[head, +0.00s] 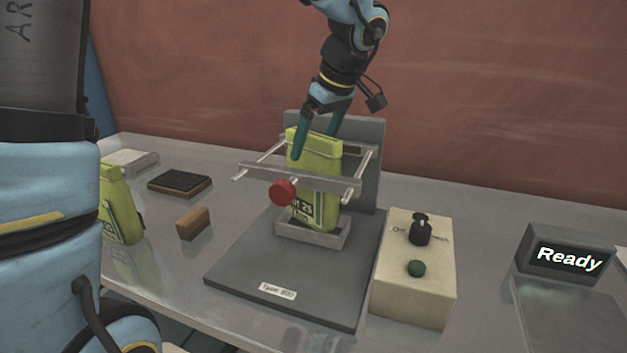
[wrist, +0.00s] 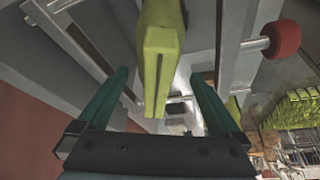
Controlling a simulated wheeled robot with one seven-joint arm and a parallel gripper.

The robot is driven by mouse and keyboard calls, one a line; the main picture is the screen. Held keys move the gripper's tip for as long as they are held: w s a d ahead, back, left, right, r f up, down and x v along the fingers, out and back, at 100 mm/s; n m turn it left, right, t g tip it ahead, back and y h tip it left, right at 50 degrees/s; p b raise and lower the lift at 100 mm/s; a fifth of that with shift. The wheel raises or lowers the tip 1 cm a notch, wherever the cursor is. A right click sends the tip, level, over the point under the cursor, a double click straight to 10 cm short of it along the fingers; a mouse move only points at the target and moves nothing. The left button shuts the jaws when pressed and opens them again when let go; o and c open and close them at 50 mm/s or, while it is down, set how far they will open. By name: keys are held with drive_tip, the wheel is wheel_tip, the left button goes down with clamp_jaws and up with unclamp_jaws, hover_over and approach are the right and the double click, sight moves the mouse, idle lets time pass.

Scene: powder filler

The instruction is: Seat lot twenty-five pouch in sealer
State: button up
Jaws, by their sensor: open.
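The yellow-green pouch marked with a 25 (head: 316,160) stands upright in the sealer (head: 290,283), its foot in the small metal tray (head: 300,235) and its body behind the front bar (head: 290,176). My gripper (head: 315,150) is at the pouch's top, pointing down from above. In the wrist view my gripper's teal fingers (wrist: 160,85) are spread, with gaps between them and the pouch (wrist: 162,45).
A second yellow-green pouch (head: 121,210) stands at the left, partly behind my arm. A brown block (head: 193,223) and a dark pad (head: 180,184) lie left of the sealer. A control box (head: 412,280) with a black switch and green button stands right, then a display (head: 567,252) reading "Ready".

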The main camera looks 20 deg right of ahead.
sight(309, 157)
drive_tip(key=p+x, duration=0.2)
drive_tip(key=x, duration=0.2)
drive_tip(key=shift+w, duration=0.25)
drive_tip(key=shift+f, duration=0.25)
drive_tip(key=shift+f+b, duration=0.25)
drive_tip(key=shift+b, duration=0.45)
idle(0.4)
clamp_jaws()
idle(0.7)
